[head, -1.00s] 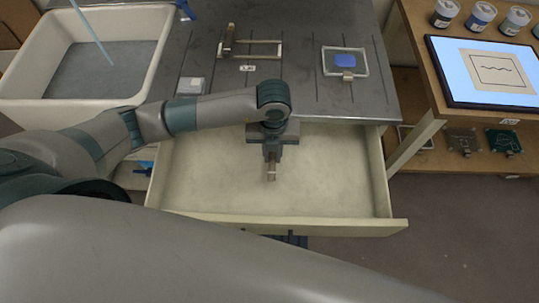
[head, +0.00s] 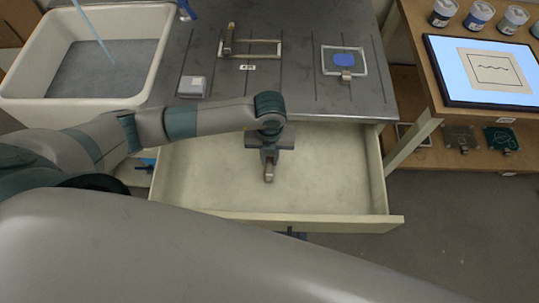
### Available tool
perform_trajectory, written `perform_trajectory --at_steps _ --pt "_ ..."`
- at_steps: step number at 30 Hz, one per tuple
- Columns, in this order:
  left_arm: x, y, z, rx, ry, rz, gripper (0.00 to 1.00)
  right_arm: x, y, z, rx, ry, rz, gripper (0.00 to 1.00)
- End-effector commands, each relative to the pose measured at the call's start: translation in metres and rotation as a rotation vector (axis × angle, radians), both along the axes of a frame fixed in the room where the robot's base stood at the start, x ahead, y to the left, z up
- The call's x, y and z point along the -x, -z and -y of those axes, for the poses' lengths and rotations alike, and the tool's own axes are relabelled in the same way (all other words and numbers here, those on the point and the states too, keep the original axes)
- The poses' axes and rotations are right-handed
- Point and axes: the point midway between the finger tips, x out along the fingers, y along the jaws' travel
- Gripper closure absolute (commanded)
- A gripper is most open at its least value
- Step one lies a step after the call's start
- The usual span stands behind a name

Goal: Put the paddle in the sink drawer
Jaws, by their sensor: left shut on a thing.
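The pale sink drawer (head: 345,187) is pulled open below the metal worktop, and its visible floor is bare. My left gripper (head: 269,165) hangs over the middle of the drawer, pointing down. It is shut on a small metallic piece, seemingly the handle of the paddle (head: 269,176). The rest of the paddle is hidden or too small to make out. I cannot tell whether it touches the drawer floor. My right gripper is not in view.
A white sink (head: 145,85) stands at left. On the worktop (head: 300,95) lie a metal frame (head: 265,42), a white block (head: 192,86) and a blue pad (head: 348,60) on a glass plate. A wooden shelf with paint jars and a screen (head: 495,70) is at right.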

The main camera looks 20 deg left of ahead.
Motion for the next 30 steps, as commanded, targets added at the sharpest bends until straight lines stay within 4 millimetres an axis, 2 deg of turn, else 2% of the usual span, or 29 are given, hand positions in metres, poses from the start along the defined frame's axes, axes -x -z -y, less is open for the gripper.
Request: perform_trajectory --at_steps 7,8,9,10,24,30 --pt "0.0 0.004 0.0 0.0 -0.001 0.0 1.0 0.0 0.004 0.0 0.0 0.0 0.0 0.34" --pt "0.0 0.003 0.0 0.0 -0.001 0.001 0.79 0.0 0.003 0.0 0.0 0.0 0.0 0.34" --pt "0.0 0.002 0.0 0.0 -0.001 0.001 0.69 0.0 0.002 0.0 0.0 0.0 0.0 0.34" --pt "0.0 0.002 0.0 0.0 -0.001 0.0 0.65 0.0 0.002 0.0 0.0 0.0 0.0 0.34" --pt "-0.001 -0.003 0.0 0.0 0.0 0.002 0.65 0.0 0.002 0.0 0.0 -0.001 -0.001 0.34" --pt "-0.002 -0.024 0.0 0.001 0.0 0.004 0.65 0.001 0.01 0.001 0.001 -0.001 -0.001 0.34"
